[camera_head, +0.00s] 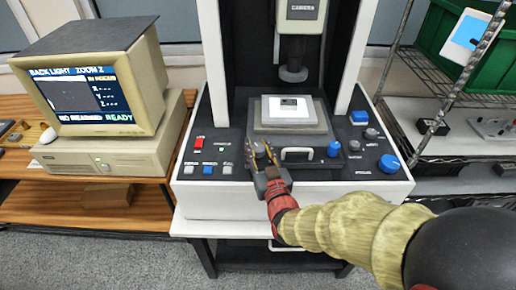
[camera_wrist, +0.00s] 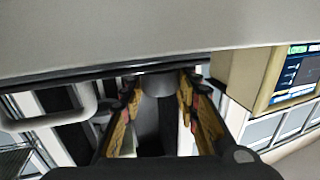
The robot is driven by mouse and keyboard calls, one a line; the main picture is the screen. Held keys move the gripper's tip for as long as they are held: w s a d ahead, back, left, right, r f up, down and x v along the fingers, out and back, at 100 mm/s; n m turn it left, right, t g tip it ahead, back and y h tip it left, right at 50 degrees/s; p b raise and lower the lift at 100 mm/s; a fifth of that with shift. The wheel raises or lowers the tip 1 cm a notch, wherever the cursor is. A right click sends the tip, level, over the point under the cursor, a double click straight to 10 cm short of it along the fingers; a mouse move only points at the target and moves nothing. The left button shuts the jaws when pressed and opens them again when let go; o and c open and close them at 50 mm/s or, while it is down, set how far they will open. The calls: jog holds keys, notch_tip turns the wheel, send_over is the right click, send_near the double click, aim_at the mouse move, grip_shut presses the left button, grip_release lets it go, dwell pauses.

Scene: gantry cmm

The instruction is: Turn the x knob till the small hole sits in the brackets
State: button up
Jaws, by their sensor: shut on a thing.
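My gripper (camera_head: 262,157) is at the front left of the measuring machine's stage (camera_head: 292,127), left of the stage's white handle. In the wrist view, its yellow-and-red fingers close on a grey round knob (camera_wrist: 158,84), one finger on each side. The fingers hide this knob in the head view, and no label on it can be read. The monitor (camera_head: 95,90) at the left shows a dark picture area with faint small marks, and the words NO READING and READY. The small hole and brackets are too small to make out.
A blue knob (camera_head: 334,149) stands right of the handle. A larger blue knob (camera_head: 389,163) is on the right panel, and several buttons are on the left panel. The camera column (camera_head: 293,70) hangs above the stage. A wire shelf with a green crate (camera_head: 462,50) stands at the right.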

jog(key=shift+n+g+y, duration=0.6)
jog(key=shift+n+y, duration=0.35)
jog(key=shift+y, duration=0.4)
jog(key=shift+n+g+y, duration=0.6)
jog(key=shift+n+y, duration=0.35)
jog(key=shift+y, duration=0.7)
jog(key=o, duration=1.2)
jog(key=shift+a, duration=0.1)
jog(key=shift+m+t+h, duration=0.3)
jog(key=shift+h, duration=0.4)
